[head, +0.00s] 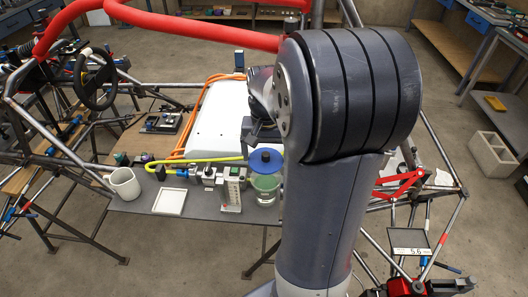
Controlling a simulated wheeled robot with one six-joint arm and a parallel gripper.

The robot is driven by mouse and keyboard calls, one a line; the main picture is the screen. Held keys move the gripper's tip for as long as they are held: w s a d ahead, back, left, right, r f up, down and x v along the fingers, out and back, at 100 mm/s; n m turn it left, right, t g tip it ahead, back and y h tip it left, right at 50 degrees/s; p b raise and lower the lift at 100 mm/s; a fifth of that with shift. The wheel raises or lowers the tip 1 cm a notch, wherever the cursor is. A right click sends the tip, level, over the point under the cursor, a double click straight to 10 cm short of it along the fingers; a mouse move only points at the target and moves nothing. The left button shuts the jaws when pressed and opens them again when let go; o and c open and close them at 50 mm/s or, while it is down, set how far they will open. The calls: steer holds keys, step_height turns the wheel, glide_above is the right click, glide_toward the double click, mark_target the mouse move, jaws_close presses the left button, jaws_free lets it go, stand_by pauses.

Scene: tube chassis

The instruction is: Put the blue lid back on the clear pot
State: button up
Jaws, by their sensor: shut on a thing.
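The blue lid (266,161) is a round disc that lies directly over the clear pot (267,190) in the head view. The pot is a transparent cylinder with a pale greenish tint, upright on the grey table. I cannot tell whether the lid touches the pot's rim or hangs a little above it. My gripper (263,144) points down from above and is shut on the blue lid, near its middle. My own arm hides part of the gripper and the area right of the pot.
A small white-grey device (231,190) stands close left of the pot. A white square tray (170,202) and a white mug (125,184) are farther left. A yellow-green hose (195,160) runs behind. Red and grey chassis tubes (190,28) cross above the table.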

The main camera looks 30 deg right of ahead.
mark_target(266, 154)
steer(key=shift+s+f+b, duration=0.1)
steer(key=shift+f+b, duration=0.35)
steer(key=shift+f, duration=0.1)
steer(key=shift+f+b, duration=1.9)
steer(key=shift+f, duration=0.4)
steer(key=shift+f+b, duration=0.3)
steer(key=shift+f, duration=0.35)
steer(key=o, duration=0.7)
step_height(266, 154, up, 9)
steer(key=p, duration=0.7)
steer(key=shift+f, duration=0.2)
steer(key=shift+r, duration=1.25)
